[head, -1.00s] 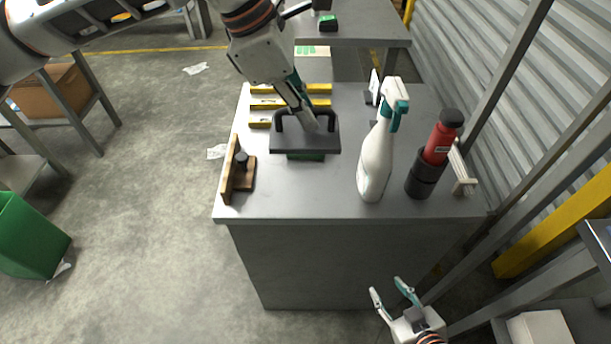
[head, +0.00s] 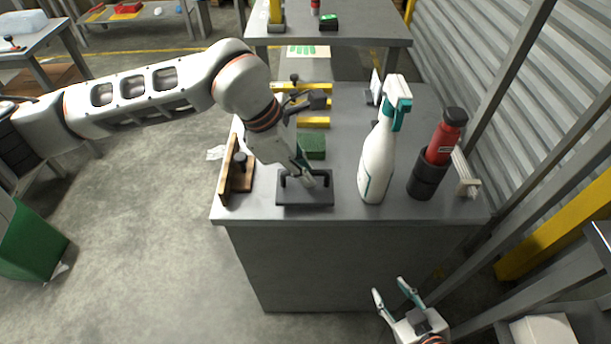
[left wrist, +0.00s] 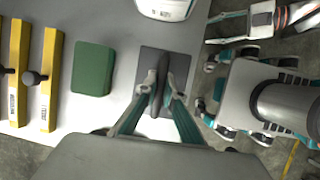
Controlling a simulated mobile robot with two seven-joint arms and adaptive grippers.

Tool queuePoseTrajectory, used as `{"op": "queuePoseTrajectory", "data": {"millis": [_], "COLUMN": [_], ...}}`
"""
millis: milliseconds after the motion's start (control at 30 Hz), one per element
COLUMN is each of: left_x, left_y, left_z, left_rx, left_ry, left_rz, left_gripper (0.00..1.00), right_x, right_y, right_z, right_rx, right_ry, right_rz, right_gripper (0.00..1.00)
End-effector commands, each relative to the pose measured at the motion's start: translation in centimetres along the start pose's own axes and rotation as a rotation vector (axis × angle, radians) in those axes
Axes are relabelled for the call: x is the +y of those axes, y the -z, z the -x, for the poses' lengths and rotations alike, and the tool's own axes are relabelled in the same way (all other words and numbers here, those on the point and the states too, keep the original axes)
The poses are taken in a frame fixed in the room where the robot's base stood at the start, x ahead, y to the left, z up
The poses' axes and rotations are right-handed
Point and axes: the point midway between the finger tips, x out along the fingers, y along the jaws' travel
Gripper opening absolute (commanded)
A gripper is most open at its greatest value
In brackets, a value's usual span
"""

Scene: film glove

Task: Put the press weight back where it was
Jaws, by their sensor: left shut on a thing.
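The press weight (head: 318,197) is a dark grey plate with a black handle, at the front of the grey table (head: 345,95). My left gripper (head: 303,177) is shut on its handle from above; the left wrist view shows the fingers (left wrist: 162,98) on both sides of the handle bar on the plate (left wrist: 182,65). I cannot tell whether the plate touches the table or hangs just above it. A green block (head: 312,146) lies uncovered behind the weight; it also shows in the left wrist view (left wrist: 92,68). My right gripper (head: 398,292) is open and empty in front of the table.
Yellow bars (head: 314,122) lie behind the green block, partly hidden by my arm. A wooden stand (head: 227,172) is left of the weight. A white spray bottle (head: 376,160) and a red bottle in a black holder (head: 440,150) stand to the right.

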Motion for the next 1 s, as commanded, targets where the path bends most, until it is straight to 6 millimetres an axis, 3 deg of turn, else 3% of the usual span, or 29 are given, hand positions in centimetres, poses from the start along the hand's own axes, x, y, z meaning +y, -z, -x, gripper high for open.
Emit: {"op": "queuePoseTrajectory", "data": {"millis": [100, 467, 500, 567, 1000], "left_x": [-0.11, -0.10, -0.17, -0.17, -0.10], "left_y": [0.45, 0.56, 0.66, 0.65, 0.54], "left_z": [-1.26, -1.50, -1.62, -1.59, -0.85], "left_rx": [-0.003, -0.002, 0.000, 0.000, -0.001], "left_ry": [-0.001, -0.002, 0.000, 0.000, -0.002], "left_rz": [0.000, -0.002, -0.001, -0.001, -0.001], "left_gripper": [0.00, 0.00, 0.13, 0.25, 0.25], "right_x": [-0.20, -0.35, -0.35, -0.36, -0.32], "right_y": [-0.47, -0.62, -0.62, -0.61, -0.45], "right_z": [0.03, 0.08, 0.07, 0.08, 0.10], "right_rx": [-0.007, -0.010, -0.010, -0.010, -0.008], "right_ry": [0.003, 0.005, 0.005, 0.005, 0.004], "right_rz": [0.001, 0.000, 0.000, 0.000, 0.000], "right_gripper": [0.40, 0.40, 0.40, 0.40, 0.40]}}
